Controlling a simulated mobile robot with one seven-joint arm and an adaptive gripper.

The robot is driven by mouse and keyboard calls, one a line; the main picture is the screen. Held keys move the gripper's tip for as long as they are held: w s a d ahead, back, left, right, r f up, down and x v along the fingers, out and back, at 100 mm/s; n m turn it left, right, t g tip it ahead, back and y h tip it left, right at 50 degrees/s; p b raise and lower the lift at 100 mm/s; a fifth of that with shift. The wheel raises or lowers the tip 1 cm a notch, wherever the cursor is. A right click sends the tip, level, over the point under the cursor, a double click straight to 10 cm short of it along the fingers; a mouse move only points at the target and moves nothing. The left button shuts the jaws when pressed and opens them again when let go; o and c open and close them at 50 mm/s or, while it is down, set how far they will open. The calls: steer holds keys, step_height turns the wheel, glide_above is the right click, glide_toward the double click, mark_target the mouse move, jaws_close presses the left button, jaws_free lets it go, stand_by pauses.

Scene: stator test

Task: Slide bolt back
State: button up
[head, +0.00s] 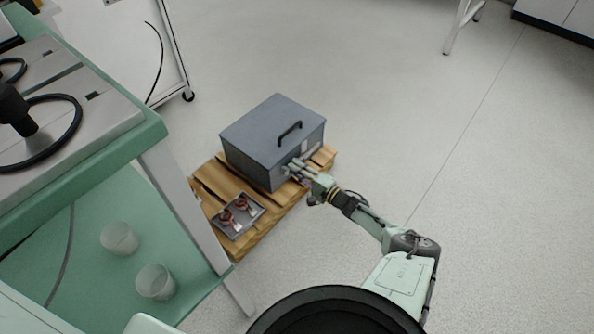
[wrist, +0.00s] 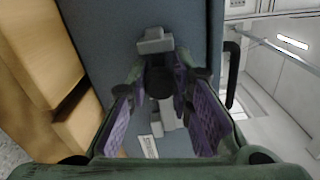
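A grey box (head: 270,140) with a black lid handle (head: 289,133) stands on a wooden pallet. The bolt (wrist: 155,42) is a light grey metal fitting on the box's face, with a dark part at its middle. My gripper (head: 297,170) is right at the front face of the box. In the wrist view my gripper (wrist: 158,82) has its purple-padded fingers spread, one on each side of the bolt's middle. I cannot tell whether the fingertips touch it. In the head view my gripper hides most of the bolt.
The wooden pallet (head: 215,178) also bears a grey tray (head: 255,219) with red-and-grey parts, left of my gripper. A green-topped workbench (head: 150,128) stands at the left, with two translucent cups (head: 156,283) on its lower shelf. The floor at the right is clear.

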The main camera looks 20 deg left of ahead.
mark_target(285, 174)
jaws_close()
stand_by(0.3)
steer(key=s+p, duration=0.1)
steer(key=s+a+p, duration=0.1)
steer(key=s, duration=0.1)
steer(key=shift+s+r+p, duration=0.1)
steer(key=shift+r+p, duration=0.1)
steer(key=shift+p, duration=0.15)
steer(key=shift+s+a+f, duration=0.15)
steer(key=shift+f, duration=0.05)
steer(key=o, duration=0.6)
jaws_free()
